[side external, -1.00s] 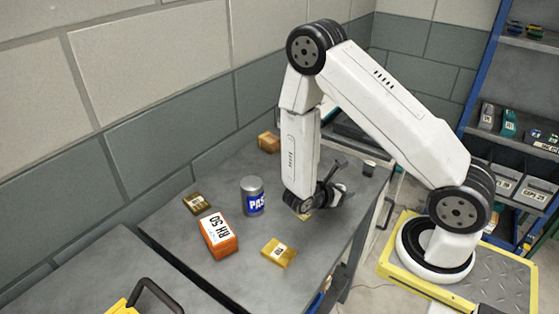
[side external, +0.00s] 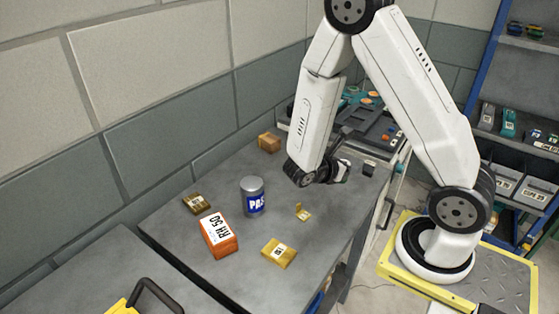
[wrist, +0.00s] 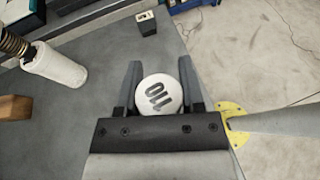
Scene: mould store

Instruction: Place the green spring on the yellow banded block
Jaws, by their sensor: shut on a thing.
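My gripper (side external: 338,172) hangs over the far right part of the grey table. In the wrist view its jaws (wrist: 159,70) are shut on a white round thing (wrist: 159,95) with dark characters on its face. I cannot make out a green spring in any view, and the held thing shows no green there. A yellow block (side external: 279,253) with a white label lies near the table's front edge. A small yellow piece (side external: 303,212) with an upright part stands between it and my gripper. I cannot tell for sure which is the banded block.
A grey can with a blue label (side external: 253,197), an orange box (side external: 219,236), a small dark-yellow block (side external: 197,204) and a brown block (side external: 269,143) stand on the table (side external: 170,235). A small dark block (side external: 369,168) is at the right. Equipment with teal parts (side external: 372,118) stands behind.

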